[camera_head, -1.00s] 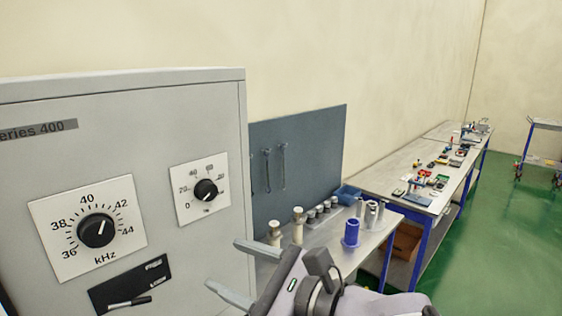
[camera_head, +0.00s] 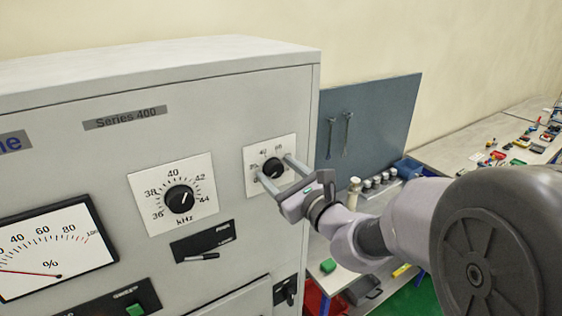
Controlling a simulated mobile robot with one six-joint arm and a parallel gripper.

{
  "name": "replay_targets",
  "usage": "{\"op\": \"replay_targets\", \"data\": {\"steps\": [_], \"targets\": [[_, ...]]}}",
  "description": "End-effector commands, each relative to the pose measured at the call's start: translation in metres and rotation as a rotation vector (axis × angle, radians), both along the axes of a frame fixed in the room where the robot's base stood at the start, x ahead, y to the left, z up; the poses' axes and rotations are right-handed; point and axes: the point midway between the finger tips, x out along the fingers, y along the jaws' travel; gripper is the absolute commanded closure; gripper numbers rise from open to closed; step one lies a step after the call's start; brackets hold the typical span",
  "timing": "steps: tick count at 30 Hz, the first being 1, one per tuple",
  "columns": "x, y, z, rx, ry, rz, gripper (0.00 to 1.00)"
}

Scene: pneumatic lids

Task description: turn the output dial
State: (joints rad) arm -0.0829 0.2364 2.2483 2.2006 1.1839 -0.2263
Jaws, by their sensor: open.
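The output dial (camera_head: 273,168) is a small round black knob on a white square plate with a scale, at the upper right of the grey cabinet front. My gripper (camera_head: 276,171) is open in front of this plate. Its two pale fingers reach toward the cabinet, one on the lower left and one on the upper right of the knob. I cannot tell whether the fingers touch the knob. Parts of the scale are hidden behind the fingers.
The grey cabinet (camera_head: 230,95) also carries a larger kHz dial (camera_head: 179,198), a black switch plate (camera_head: 203,241) and a percent meter (camera_head: 50,246). A blue-grey tool panel (camera_head: 385,115) stands right of the cabinet, with a cluttered bench below it.

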Motion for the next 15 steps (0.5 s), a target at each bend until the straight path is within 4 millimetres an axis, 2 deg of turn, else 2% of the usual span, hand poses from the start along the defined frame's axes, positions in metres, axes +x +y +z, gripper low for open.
{"op": "replay_targets", "data": {"steps": [8,15], "targets": [[0.0022,0.0013,0.0001,0.001,-0.001,0.000,0.41],[0.0020,0.0012,0.0002,0.001,-0.001,0.000,0.86]]}}
